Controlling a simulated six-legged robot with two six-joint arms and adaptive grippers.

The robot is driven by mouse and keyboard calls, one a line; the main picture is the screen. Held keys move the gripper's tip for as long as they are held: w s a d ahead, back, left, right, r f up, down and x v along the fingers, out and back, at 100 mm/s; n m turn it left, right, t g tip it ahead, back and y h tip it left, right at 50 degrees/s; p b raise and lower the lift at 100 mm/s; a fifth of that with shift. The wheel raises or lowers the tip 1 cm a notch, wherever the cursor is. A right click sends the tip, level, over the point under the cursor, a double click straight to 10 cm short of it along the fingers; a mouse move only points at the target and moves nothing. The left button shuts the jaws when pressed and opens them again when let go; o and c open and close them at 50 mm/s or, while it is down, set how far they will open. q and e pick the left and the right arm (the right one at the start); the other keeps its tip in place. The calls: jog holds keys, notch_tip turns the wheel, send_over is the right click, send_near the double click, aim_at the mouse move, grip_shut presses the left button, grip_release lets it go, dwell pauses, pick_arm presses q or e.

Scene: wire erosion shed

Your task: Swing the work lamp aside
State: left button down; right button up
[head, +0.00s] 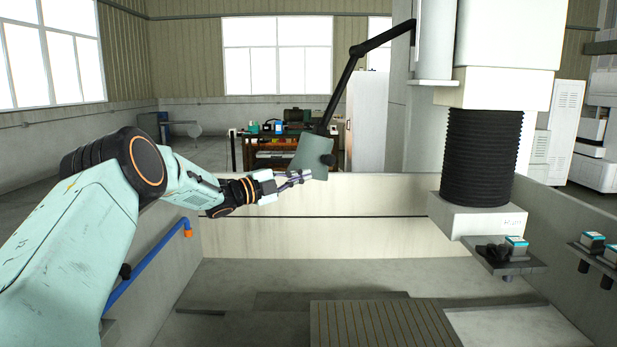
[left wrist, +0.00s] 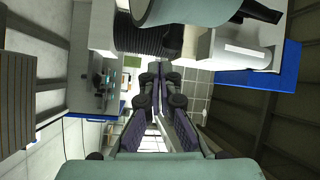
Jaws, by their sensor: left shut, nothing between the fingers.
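The work lamp has a grey-green head (head: 309,157) on a thin black jointed arm (head: 340,92) that runs up right to the machine column. The lamp head hangs tilted above the tank's back wall, with a dark knob at its right side. My left gripper (head: 304,176) reaches in from the left, shut and empty, with its fingertips at the head's lower edge. I cannot tell whether they touch it. In the left wrist view the fingers (left wrist: 157,80) lie together, and a grey-green rounded shape at the top may be the lamp head. My right gripper is out of view.
The machine head with black bellows (head: 478,157) hangs to the right over the open tank. A slatted plate (head: 380,324) lies on the tank floor. A blue pipe (head: 150,262) runs along the left wall. A cluttered workbench (head: 275,155) stands behind.

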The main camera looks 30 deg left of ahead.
pick_arm(q)
jog(key=s+a+f, duration=0.1)
jog(key=s+a, duration=0.2)
jog(key=a, duration=0.2)
jog(key=shift+s, duration=0.35)
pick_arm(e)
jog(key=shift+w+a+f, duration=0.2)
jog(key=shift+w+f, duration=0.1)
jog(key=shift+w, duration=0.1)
